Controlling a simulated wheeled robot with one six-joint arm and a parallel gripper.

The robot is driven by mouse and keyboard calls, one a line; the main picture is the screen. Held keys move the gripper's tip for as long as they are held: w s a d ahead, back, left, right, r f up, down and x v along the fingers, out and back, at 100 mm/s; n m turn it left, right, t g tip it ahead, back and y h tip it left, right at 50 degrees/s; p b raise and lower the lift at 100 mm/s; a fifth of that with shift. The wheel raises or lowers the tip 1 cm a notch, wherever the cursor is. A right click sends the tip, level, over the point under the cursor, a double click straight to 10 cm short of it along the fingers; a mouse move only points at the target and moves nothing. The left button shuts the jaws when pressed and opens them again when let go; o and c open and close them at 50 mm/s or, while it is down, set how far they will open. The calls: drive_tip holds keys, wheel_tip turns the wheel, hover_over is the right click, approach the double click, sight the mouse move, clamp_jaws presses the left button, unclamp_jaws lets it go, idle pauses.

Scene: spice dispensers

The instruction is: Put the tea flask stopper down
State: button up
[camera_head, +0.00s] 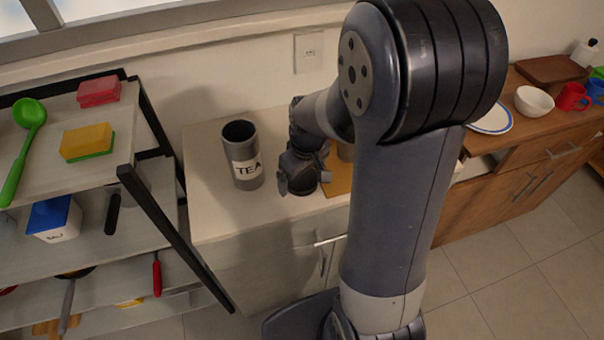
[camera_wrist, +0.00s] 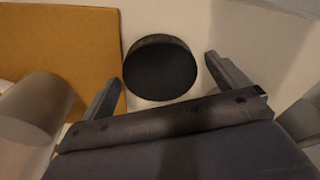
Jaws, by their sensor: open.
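The tea flask (camera_head: 242,158) is a grey cylinder with a white TEA label. It stands upright on the counter, and its top looks open and dark. The stopper (camera_wrist: 160,68) is a dark round disc in the wrist view, resting on the pale counter beside an orange-brown board. My gripper (camera_wrist: 162,90) is open, with one finger on each side of the stopper and gaps showing between.
The board (camera_wrist: 70,40) lies left of the stopper in the wrist view, with a metallic cylinder (camera_wrist: 38,105) near it. A shelf rack (camera_head: 150,200) stands left of the counter (camera_head: 205,200). A plate (camera_head: 492,118) and bowl (camera_head: 533,101) are on the wooden cabinet at right.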

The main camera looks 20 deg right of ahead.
sight(306, 182)
drive_tip(key=shift+r, duration=0.15)
wheel_tip(306, 182, up, 12)
drive_tip(key=s, duration=0.1)
drive_tip(key=shift+s+d+p, duration=0.2)
drive_tip(key=shift+d+p, duration=0.05)
drive_tip(key=shift+p, duration=0.15)
